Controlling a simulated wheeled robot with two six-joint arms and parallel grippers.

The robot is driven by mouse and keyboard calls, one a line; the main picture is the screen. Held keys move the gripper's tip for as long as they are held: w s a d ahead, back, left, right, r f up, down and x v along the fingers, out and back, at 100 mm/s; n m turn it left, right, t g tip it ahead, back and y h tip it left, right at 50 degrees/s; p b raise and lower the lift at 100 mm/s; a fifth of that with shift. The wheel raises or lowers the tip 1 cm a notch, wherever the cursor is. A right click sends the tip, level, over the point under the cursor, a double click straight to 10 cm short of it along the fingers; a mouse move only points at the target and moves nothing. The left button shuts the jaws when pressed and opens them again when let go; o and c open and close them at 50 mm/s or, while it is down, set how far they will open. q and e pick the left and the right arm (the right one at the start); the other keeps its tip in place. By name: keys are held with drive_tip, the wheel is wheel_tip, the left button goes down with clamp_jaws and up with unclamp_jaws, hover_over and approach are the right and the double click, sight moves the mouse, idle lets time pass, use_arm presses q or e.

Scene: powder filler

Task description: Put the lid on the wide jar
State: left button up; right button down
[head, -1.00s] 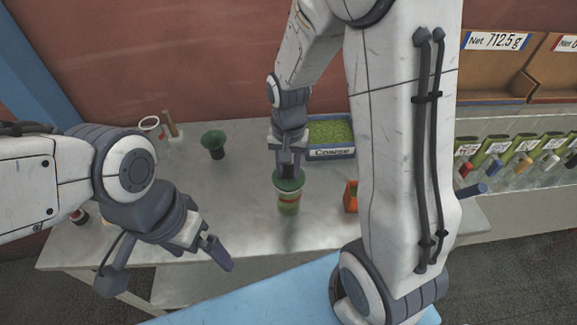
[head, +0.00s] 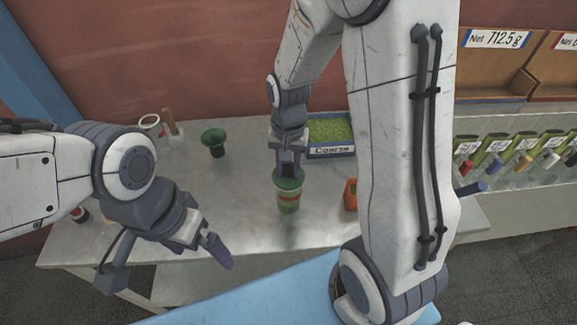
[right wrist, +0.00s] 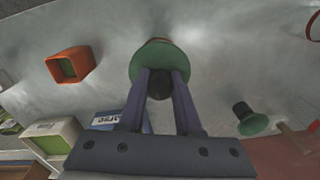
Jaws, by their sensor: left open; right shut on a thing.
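The green lid (head: 289,184) sits at the jar's mouth and looks about level. I cannot tell whether it is fully seated. My right gripper (head: 289,169) points straight down, shut on the lid's dark knob. In the right wrist view the fingers (right wrist: 160,88) clasp the dark knob, and the green lid (right wrist: 158,60) hides most of the jar. My left gripper (head: 222,254) is open and empty at the table's front edge, left of the jar.
Table between jar and front edge is clear.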

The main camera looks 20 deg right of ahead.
drive_tip(key=shift+f+b, duration=0.3)
drive_tip(key=shift+f, duration=0.25)
idle(0.4)
drive_tip(key=c, duration=0.5)
unclamp_jaws()
drive_tip(key=shift+r, duration=0.15)
wheel_tip(320, 180, up, 9)
drive_tip(key=shift+r+b, duration=0.1)
drive_tip(key=shift+b, duration=0.45)
drive_tip(key=shift+r, duration=0.55)
drive_tip(key=s+a+f+n, duration=0.1)
drive_tip(key=s+a+n, duration=0.3)
drive_tip(key=s, duration=0.2)
drive_tip(key=s+a+f+n+b, duration=0.1)
drive_tip(key=s+a+n, duration=0.3)
drive_tip(key=s+n, duration=0.1)
drive_tip(key=s+a+f+n+y+b, duration=0.1)
drive_tip(key=s+a+n, duration=0.3)
drive_tip(key=s, duration=0.2)
drive_tip(key=shift+s+a+f, duration=0.1)
drive_tip(key=shift+s+a, duration=0.05)
drive_tip(key=shift+s, duration=0.2)
